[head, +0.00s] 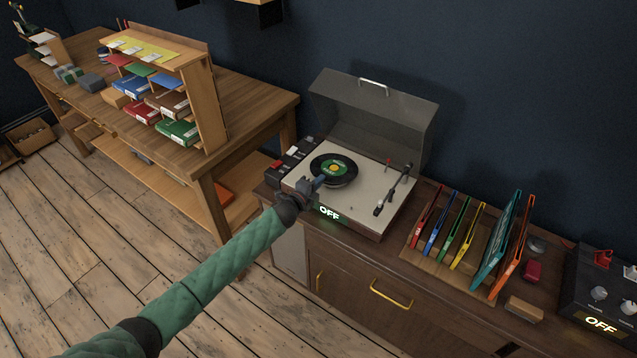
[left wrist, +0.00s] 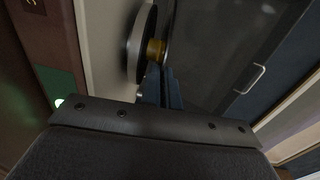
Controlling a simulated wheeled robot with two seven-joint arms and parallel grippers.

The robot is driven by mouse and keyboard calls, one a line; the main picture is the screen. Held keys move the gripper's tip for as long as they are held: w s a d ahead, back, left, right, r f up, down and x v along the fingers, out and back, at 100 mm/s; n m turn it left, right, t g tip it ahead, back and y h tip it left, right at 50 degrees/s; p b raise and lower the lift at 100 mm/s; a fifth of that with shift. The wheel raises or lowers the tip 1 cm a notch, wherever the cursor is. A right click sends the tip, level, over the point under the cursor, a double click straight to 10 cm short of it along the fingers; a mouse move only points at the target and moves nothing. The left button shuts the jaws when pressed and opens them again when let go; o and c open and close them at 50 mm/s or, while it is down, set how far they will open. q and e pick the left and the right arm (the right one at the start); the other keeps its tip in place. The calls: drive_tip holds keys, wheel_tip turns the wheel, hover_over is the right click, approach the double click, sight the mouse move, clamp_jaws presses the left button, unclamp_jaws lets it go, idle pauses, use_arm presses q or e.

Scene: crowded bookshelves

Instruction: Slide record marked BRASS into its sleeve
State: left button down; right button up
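A black record (head: 348,162) with a green and yellow label shows at the turntable (head: 359,212); its marking is too small to read. My left gripper (head: 320,182) is at the record's near-left edge. In the left wrist view my left gripper (left wrist: 168,85) has its fingers close together on the edge of the thin dark disc (left wrist: 168,32). The disc appears raised over the platter (left wrist: 134,48), with a gold hub (left wrist: 155,50) between them. Several coloured sleeves, among them a green one (head: 453,232), stand upright in a rack right of the turntable. My right gripper is not in view.
The turntable's grey lid (head: 375,115) stands open behind. The tonearm (head: 394,190) is at the platter's right. A dark box with knobs (head: 610,290) stands far right. A wooden table with a shelf of colored boxes (head: 165,95) is at the left.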

use_arm(q)
drive_tip(key=shift+r+p, duration=0.75)
drive_tip(key=shift+r, duration=0.25)
idle(0.9)
wheel_tip(320, 180, up, 4)
drive_tip(key=p, duration=0.3)
drive_tip(key=shift+f, duration=0.1)
idle(0.4)
drive_tip(key=shift+s+a, duration=0.1)
drive_tip(key=s+a+r+p, duration=0.3)
drive_tip(key=s+a+p, duration=0.1)
drive_tip(key=s, duration=0.2)
drive_tip(key=shift+s+a, duration=0.15)
drive_tip(key=shift+a, duration=0.1)
idle(0.8)
